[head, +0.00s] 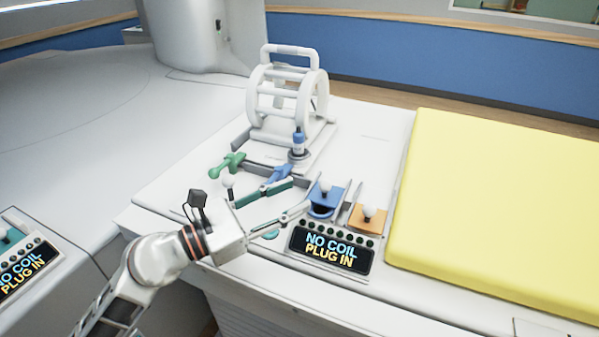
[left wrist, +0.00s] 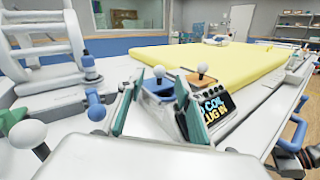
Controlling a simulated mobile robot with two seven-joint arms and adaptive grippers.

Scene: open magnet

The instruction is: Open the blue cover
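The blue cover (head: 332,194) sits in a recess on the white table, above the display panel. A white ball knob (head: 325,186) stands on it. In the left wrist view the blue cover (left wrist: 157,88) and its knob (left wrist: 159,72) appear between my fingers, beyond the tips. My left gripper (head: 300,194) is open and empty, its fingers spread and pointing at the cover from the left. Its fingers also show in the left wrist view (left wrist: 159,82). I cannot tell whether a fingertip touches the cover.
An orange cover (head: 369,224) with a similar knob lies right of the blue one. The display (head: 335,251) reads "NO COIL PLUG IN". A white coil frame (head: 287,97), green and blue connectors stand behind. A yellow mattress (head: 490,210) fills the right.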

